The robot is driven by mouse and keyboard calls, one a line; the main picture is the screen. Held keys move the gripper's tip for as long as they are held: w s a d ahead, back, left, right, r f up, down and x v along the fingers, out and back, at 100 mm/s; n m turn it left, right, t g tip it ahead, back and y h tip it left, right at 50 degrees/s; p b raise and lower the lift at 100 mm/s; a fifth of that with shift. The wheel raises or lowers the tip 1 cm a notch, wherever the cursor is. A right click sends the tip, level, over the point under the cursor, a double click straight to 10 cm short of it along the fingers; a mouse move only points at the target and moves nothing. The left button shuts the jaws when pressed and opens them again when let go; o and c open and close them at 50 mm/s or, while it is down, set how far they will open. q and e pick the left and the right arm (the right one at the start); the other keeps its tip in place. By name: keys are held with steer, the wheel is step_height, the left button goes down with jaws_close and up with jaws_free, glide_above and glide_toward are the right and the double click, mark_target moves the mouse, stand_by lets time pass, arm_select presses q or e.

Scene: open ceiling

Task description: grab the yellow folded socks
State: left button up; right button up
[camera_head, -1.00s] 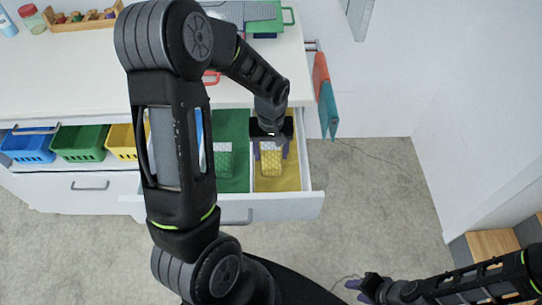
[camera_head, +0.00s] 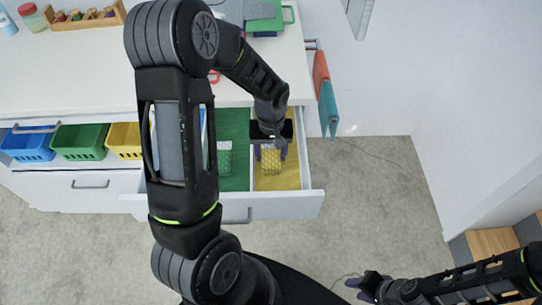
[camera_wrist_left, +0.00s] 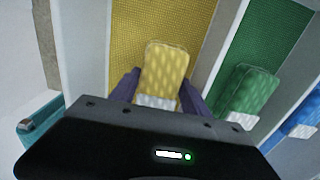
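The yellow folded socks (camera_head: 270,160) lie in the yellow-lined compartment at the right end of the open drawer, with a white band at one end in the wrist view. They also show in the left wrist view (camera_wrist_left: 166,70). My left gripper (camera_head: 270,152) is above them, its purple fingers (camera_wrist_left: 160,88) open on either side of the socks. Whether the fingers touch the socks cannot be told. My right gripper (camera_head: 362,288) is low at the bottom right, away from the drawer; its opening is unclear.
Green folded socks (camera_wrist_left: 250,95) lie in the neighbouring green compartment, with blue ones (camera_wrist_left: 300,128) beyond. Compartment walls (camera_wrist_left: 216,62) stand close to the socks. Blue, green and yellow baskets (camera_head: 80,142) sit left of the drawer. Teal and orange boards (camera_head: 326,95) hang at the cabinet's right side.

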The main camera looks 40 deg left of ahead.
mark_target(271, 153)
arm_select(q)
steer(key=c, duration=0.6)
steer(key=shift+o, duration=0.2)
steer(key=shift+r, duration=0.15)
step_height(271, 153, up, 10)
steer(key=shift+f+b, duration=0.1)
steer(key=shift+b, duration=0.3)
